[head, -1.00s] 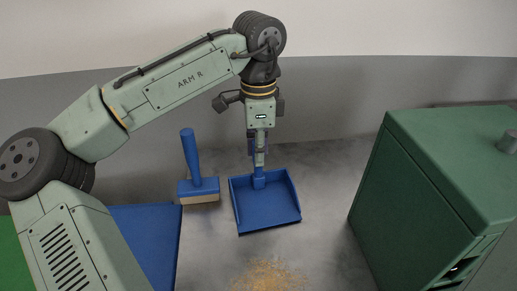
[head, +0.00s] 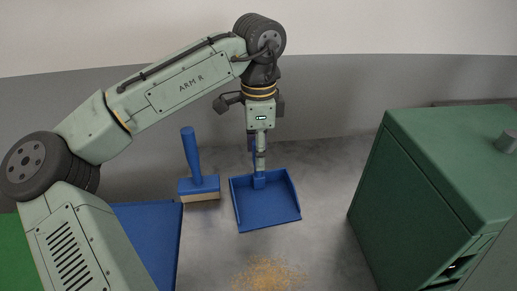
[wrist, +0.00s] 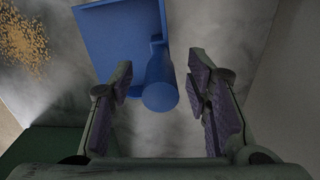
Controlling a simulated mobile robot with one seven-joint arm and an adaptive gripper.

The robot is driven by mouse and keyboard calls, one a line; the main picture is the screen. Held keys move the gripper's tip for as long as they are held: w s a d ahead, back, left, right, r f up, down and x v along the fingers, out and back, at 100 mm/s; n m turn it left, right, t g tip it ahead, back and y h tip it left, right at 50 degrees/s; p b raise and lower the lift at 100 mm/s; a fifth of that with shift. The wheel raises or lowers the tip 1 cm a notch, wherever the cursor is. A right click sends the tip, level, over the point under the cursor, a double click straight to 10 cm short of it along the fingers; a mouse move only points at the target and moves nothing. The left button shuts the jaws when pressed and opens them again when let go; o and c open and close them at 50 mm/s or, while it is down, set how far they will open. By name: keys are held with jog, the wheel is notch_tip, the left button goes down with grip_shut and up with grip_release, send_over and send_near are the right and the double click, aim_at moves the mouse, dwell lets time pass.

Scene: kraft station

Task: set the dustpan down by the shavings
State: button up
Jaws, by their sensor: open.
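The blue dustpan (head: 267,204) lies on the grey floor, its open edge facing the pile of shavings (head: 270,273), with a strip of bare floor between them. In the wrist view the dustpan (wrist: 122,35) is at the top and the shavings (wrist: 24,38) are at the upper left. My gripper (head: 259,160) points down at the dustpan's handle end. In the wrist view my gripper (wrist: 160,88) is open, its two fingers apart on either side of the blue handle (wrist: 160,92). I see gaps between the handle and both fingers.
A blue brush (head: 199,184) stands on the floor left of the dustpan, handle up. A green cabinet (head: 430,190) stands at the right. A blue surface (head: 148,240) and a green one lie at the lower left. Floor between dustpan and cabinet is clear.

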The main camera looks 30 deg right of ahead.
jog(key=shift+r, duration=0.1)
notch_tip(320, 180, up, 12)
jog(key=shift+f, duration=0.1)
dwell(0.4)
jog(key=shift+s, duration=0.1)
